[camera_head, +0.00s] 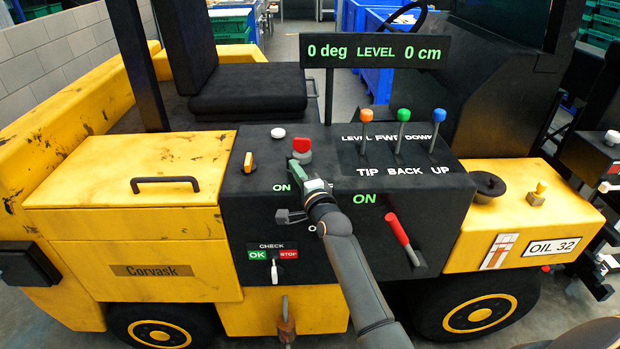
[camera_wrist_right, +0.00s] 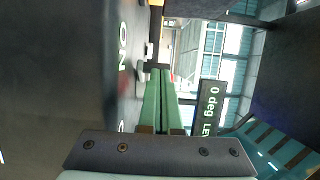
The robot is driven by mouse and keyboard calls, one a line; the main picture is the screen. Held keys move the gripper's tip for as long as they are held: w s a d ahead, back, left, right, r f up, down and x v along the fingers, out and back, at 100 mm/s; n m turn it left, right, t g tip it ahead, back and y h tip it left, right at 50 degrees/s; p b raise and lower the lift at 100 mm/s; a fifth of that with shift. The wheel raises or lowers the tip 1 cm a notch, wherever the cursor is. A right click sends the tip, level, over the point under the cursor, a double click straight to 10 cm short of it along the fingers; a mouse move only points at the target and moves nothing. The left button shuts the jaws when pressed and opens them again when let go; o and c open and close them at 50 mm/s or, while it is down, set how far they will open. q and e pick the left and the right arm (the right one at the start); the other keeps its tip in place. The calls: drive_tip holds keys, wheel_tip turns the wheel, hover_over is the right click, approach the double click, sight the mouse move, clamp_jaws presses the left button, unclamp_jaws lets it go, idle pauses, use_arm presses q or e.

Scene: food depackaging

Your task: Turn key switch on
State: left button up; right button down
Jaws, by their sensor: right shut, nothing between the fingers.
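An orange, upright key-like handle (camera_head: 248,162) stands on the black console (camera_head: 262,200) left of centre; I cannot tell for certain that it is the key switch. A red knob (camera_head: 301,145) on a grey base stands to its right. A green ON label (camera_head: 282,188) is on the console's front. My right gripper (camera_head: 302,162) is just in front of the red knob, right of the orange handle, and hides part of the console. Its green fingers (camera_wrist_right: 163,75) are shut and empty in the wrist view. Contact with the knob cannot be told. My left gripper is out of view.
A display (camera_head: 375,51) reads "0 deg LEVEL 0 cm". Orange, green and blue levers (camera_head: 403,130) stand at right. A red-handled lever (camera_head: 400,235) is right of my arm. A CHECK switch (camera_head: 274,270) is below. A white button (camera_head: 278,132) is behind the gripper.

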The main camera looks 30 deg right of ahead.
drive_tip(key=shift+s+r+p, duration=0.15)
drive_tip(key=shift+s+p, duration=0.2)
drive_tip(key=shift+s, duration=0.15)
drive_tip(key=s+a+p, duration=0.1)
drive_tip(key=s+p, duration=0.2)
drive_tip(key=s, duration=0.8)
drive_tip(key=shift+a+p, duration=0.15)
drive_tip(key=shift+p, duration=0.15)
drive_tip(key=s+a+f+n+g+y, duration=0.2)
drive_tip(key=s+a+f+n+g, duration=0.2)
drive_tip(key=s+f+n, duration=0.6)
drive_tip(key=s+a+f+n+g+y, duration=0.2)
drive_tip(key=s+a+f+n+g, duration=0.2)
drive_tip(key=s+a+f+n, duration=0.3)
drive_tip(key=s+f+n, duration=0.4)
drive_tip(key=s+f, duration=0.1)
drive_tip(key=s, duration=0.3)
drive_tip(key=shift+a+f+g, duration=0.15)
drive_tip(key=shift+a+g, duration=0.15)
drive_tip(key=shift+a, duration=0.1)
drive_tip(key=shift+s, duration=0.15)
